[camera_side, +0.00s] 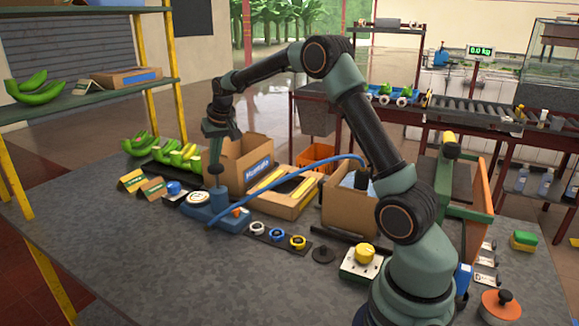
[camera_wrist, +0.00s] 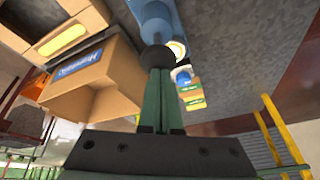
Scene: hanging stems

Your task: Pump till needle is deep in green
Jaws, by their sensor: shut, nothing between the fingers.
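The blue hand pump (camera_side: 221,208) stands on the grey bench, with a dark round knob (camera_side: 216,169) on top. A round white-faced gauge (camera_side: 198,197) sits at its left; its needle and green zone are too small to read. My gripper (camera_side: 217,150) is shut and empty, pointing down just above the knob. In the wrist view my closed green fingertips (camera_wrist: 160,72) lie at the black knob (camera_wrist: 157,57); I cannot tell whether they touch. The gauge (camera_wrist: 177,50) is partly hidden behind the knob there.
A blue hose (camera_side: 290,165) arches from the pump toward the right. An open cardboard box (camera_side: 254,152) stands close behind the pump. Colored rings (camera_side: 277,235) lie to the right. The front bench is clear.

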